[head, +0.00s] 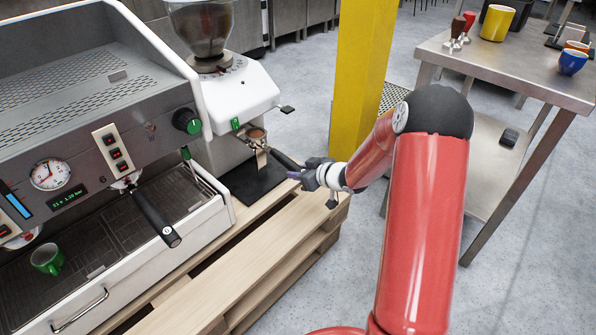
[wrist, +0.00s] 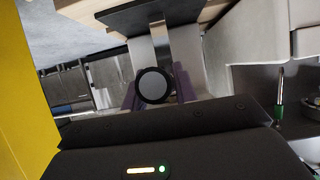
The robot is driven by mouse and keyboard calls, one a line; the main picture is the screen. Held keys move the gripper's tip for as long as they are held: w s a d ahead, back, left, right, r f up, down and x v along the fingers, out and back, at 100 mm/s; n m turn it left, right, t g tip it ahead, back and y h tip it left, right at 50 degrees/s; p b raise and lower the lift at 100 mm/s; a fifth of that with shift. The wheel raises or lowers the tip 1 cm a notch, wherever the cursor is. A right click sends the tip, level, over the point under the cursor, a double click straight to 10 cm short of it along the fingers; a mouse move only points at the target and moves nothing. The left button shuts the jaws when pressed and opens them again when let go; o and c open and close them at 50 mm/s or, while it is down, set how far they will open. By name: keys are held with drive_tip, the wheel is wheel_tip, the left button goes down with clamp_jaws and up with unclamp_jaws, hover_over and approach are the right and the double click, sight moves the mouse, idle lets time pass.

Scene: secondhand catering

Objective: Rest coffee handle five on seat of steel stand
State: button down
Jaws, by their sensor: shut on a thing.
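My gripper (head: 308,177) is shut on a black coffee handle (head: 285,160), with its metal head pointing left towards the grinder. No number is legible on it. A small steel stand (head: 262,159) rises from a black mat below the grinder's spout. The handle's round head is at the top of the stand; I cannot tell whether it touches the seat. In the wrist view the handle's round end (wrist: 153,86) sits between my purple fingers (wrist: 157,92), with the steel stand (wrist: 161,40) behind it.
The white grinder (head: 240,95) stands behind the stand. A coffee machine (head: 100,150) at left holds another black handle (head: 155,215) and a green cup (head: 47,258). The black mat (head: 250,182) lies on a wooden pallet (head: 250,250). A yellow pillar (head: 358,80) and steel table (head: 505,65) are at right.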

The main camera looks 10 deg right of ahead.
sight(293, 163)
drive_tip(key=shift+r, duration=0.15)
drive_tip(key=shift+r+p, duration=1.45)
drive_tip(key=s+d+p, duration=0.2)
drive_tip(key=s+d, duration=0.5)
drive_tip(key=s, duration=0.2)
drive_tip(key=shift+s, duration=0.3)
idle(1.0)
drive_tip(key=shift+f, duration=0.1)
